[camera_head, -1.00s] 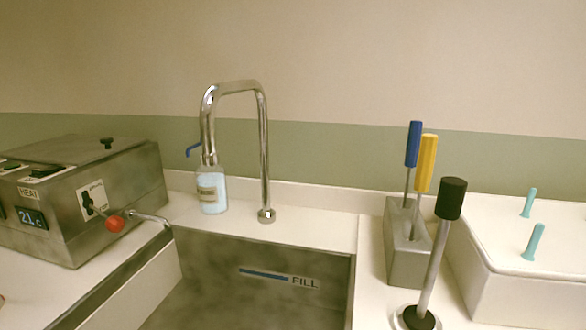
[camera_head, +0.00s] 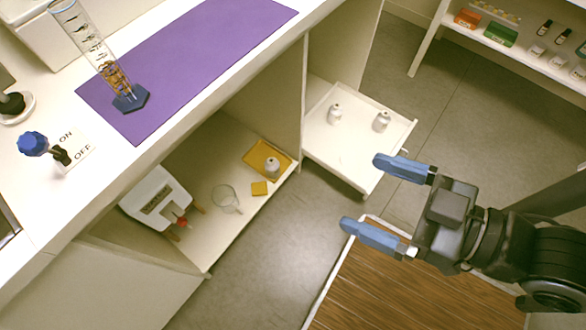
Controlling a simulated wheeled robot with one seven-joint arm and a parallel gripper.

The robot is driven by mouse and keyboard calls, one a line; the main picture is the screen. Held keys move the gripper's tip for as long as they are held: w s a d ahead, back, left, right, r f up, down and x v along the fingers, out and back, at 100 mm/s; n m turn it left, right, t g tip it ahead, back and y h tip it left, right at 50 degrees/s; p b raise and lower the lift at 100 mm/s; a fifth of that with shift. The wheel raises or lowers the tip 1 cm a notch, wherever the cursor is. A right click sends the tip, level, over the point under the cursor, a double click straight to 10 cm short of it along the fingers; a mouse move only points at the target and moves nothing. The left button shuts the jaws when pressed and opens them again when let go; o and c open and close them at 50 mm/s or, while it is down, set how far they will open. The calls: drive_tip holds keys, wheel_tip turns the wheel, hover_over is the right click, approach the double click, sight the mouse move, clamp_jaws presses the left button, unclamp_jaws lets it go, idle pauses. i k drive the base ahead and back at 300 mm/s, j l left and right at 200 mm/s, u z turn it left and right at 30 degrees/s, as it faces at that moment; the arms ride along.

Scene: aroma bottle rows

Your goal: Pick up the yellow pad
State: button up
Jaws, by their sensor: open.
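A small yellow pad (camera_head: 259,188) lies flat on the open cupboard shelf under the counter, near the shelf's front edge. Just behind it on the same shelf is a larger yellow tray (camera_head: 258,154) with a small white bottle (camera_head: 271,164) on it. My gripper (camera_head: 376,196) is open and empty at the right, with its blue fingertips apart and pointing left. It is out in front of the cupboard, to the right of the pad and clear of it.
The shelf (camera_head: 215,168) also holds a glass beaker (camera_head: 226,199) and a white device (camera_head: 157,200). A purple mat (camera_head: 190,62) and measuring cylinder (camera_head: 94,48) are on the counter above.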

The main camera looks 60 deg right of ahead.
sight(259, 188)
drive_tip(key=k+l+z, duration=0.1)
drive_tip(key=k, duration=0.2)
drive_tip(key=k+l+z, duration=0.1)
drive_tip(key=k, duration=0.2)
drive_tip(key=i+j+u, duration=0.15)
drive_tip(key=i, duration=0.3)
drive_tip(key=i+j+u, duration=0.15)
drive_tip(key=i+j, duration=0.15)
drive_tip(key=i, duration=0.2)
drive_tip(key=i+j+u, duration=0.15)
drive_tip(key=i, duration=0.35)
